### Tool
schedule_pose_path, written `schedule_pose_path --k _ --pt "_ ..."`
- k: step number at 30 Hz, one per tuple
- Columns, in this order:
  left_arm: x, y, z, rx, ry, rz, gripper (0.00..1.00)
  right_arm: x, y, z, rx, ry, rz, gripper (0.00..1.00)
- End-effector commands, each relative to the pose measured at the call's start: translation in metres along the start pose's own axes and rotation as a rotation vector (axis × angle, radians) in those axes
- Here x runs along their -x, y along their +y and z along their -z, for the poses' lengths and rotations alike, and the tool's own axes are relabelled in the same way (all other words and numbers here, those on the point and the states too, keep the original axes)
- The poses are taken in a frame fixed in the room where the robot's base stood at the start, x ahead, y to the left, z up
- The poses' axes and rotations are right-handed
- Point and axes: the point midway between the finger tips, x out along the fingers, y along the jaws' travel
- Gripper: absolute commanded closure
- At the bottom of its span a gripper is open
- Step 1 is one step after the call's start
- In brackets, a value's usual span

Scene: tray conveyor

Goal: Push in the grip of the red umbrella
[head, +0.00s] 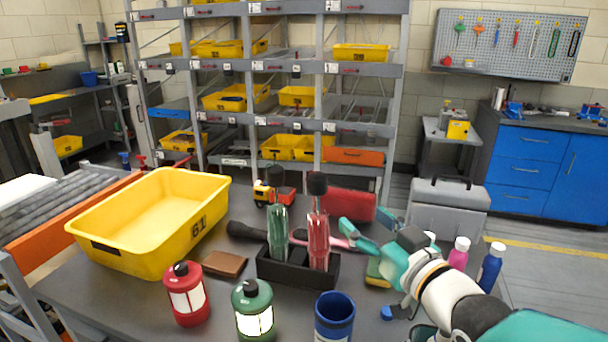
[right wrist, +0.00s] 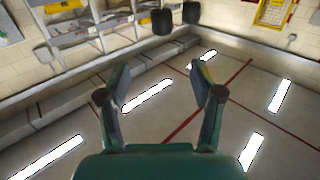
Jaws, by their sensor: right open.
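The red umbrella (head: 318,240) stands upright in a black holder (head: 292,279), its dark grip (head: 317,183) at the top. The green umbrella (head: 278,232) stands beside it on the left. My right gripper (head: 364,222) is to the right of the red umbrella, lower than its grip and apart from it. In the right wrist view its fingers (right wrist: 160,74) are spread with nothing between them. Two dark rounded ends (right wrist: 176,17) show at the top of that view, probably the umbrella grips; I cannot tell which is which. My left gripper is not in view.
A yellow bin (head: 108,254) stands at the left. A red lantern (head: 186,293), a green lantern (head: 252,310) and a blue cup (head: 334,316) stand in front of the holder. A brown wallet (head: 224,263) lies left of it. A red case (head: 348,205) is behind.

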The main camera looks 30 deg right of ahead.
Motion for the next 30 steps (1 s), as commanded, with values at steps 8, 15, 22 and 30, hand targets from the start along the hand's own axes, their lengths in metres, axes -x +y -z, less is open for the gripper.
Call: schedule_pose_path --k 8,15,22,30 --pt "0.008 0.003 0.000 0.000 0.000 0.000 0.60 -0.032 -0.004 -0.001 -0.003 -0.007 0.010 0.34" --pt "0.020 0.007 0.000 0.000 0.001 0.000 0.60 -0.078 -0.004 0.000 -0.004 -0.006 0.010 0.34" --pt "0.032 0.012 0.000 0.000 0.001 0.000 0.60 -0.124 -0.005 0.000 -0.002 -0.006 0.010 0.34" --pt "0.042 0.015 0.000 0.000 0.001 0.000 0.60 -0.161 -0.005 0.000 -0.002 -0.003 0.008 0.34"
